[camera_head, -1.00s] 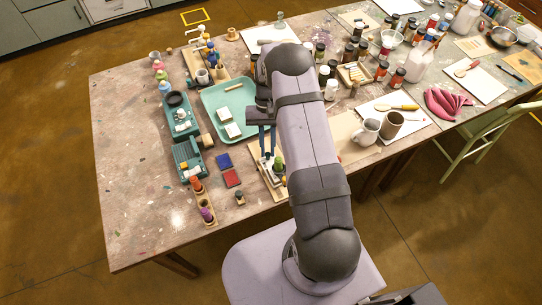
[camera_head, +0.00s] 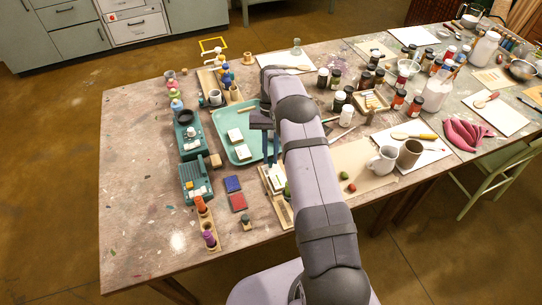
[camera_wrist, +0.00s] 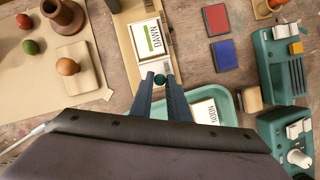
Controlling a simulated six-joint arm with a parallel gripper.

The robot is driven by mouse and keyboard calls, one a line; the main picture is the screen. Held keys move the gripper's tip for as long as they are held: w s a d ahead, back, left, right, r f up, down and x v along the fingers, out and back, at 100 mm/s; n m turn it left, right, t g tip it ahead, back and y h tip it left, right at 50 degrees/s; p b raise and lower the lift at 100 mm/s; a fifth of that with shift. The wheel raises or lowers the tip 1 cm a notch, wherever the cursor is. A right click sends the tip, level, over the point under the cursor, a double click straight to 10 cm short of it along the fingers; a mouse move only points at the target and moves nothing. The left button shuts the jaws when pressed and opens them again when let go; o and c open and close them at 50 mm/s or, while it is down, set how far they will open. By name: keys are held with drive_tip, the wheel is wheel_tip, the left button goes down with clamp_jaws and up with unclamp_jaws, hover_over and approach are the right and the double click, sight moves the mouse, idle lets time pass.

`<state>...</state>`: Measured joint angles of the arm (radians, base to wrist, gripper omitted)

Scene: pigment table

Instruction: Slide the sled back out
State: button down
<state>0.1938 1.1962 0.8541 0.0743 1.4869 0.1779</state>
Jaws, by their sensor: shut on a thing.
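My gripper (camera_wrist: 160,92) is shut on a small dark teal knob (camera_wrist: 160,79) in the wrist view. The knob is at the near end of the sled, beside a pale metal piece. The sled's wooden track (camera_wrist: 127,40) runs away from the gripper, and a white tile with a green band and dark lettering (camera_wrist: 149,38) lies in it. In the head view my gripper (camera_head: 265,160) reaches down at the far end of the track (camera_head: 284,213). White pieces (camera_head: 275,178) show there; my arm hides part of the track.
The teal tray (camera_head: 222,123) holds white blocks just beyond my gripper. Blue (camera_head: 232,184) and red (camera_head: 238,202) pads lie left of the track. Teal devices (camera_head: 196,183) stand farther left. A tan board (camera_head: 365,165) with small round items and mugs lies to the right.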

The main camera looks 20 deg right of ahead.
drive_tip(key=shift+w+r, duration=0.1)
drive_tip(key=shift+w, duration=0.2)
drive_tip(key=c, duration=1.7)
unclamp_jaws()
drive_tip(key=b+v, duration=0.1)
drive_tip(key=v, duration=0.6)
drive_tip(key=shift+r, duration=0.1)
